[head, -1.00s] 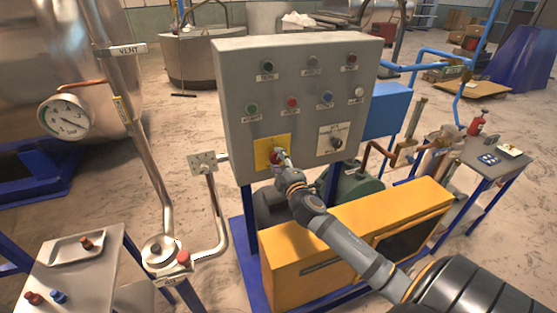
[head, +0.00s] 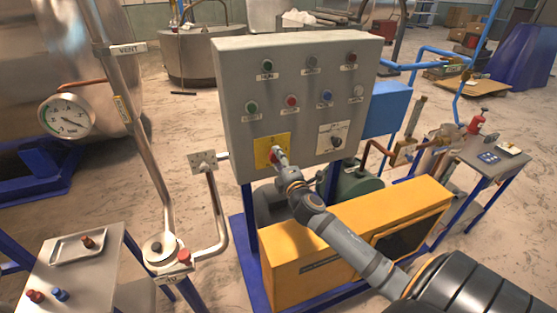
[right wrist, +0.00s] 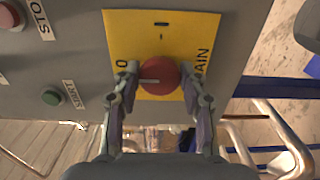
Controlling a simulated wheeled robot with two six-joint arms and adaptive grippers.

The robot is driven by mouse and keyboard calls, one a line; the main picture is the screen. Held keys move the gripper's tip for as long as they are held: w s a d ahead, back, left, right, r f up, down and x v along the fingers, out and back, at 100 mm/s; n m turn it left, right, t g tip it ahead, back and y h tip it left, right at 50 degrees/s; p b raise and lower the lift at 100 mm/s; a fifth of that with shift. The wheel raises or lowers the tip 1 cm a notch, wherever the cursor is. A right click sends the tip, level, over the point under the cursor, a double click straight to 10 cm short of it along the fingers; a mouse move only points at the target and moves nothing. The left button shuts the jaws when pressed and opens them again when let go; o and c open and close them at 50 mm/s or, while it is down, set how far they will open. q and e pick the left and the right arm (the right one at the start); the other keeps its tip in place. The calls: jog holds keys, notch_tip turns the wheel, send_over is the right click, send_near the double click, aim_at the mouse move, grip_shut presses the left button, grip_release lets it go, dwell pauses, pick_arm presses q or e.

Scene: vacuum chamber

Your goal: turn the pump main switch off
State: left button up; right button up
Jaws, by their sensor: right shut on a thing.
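The pump main switch is a round red knob (right wrist: 159,77) on a yellow plate (right wrist: 190,30) marked 0, I and MAIN. In the right wrist view its white pointer line lies sideways, its outer end towards the 0 side. In the head view the plate (head: 262,143) sits low on the front of the grey control panel (head: 310,140), and my gripper partly covers the knob. My right gripper (right wrist: 160,90) is shut on the red knob, one finger on each side. My left gripper is not in view.
Several coloured buttons sit above on the panel, and a black rotary switch (head: 336,142) is to the right. A yellow cabinet (head: 300,270) stands below my right arm. A gauge (head: 67,116) and pipes are at left, beside a small table (head: 90,270).

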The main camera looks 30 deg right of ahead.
jog(key=o, duration=1.1)
jog(key=v, duration=1.2)
jog(key=shift+a, duration=0.1)
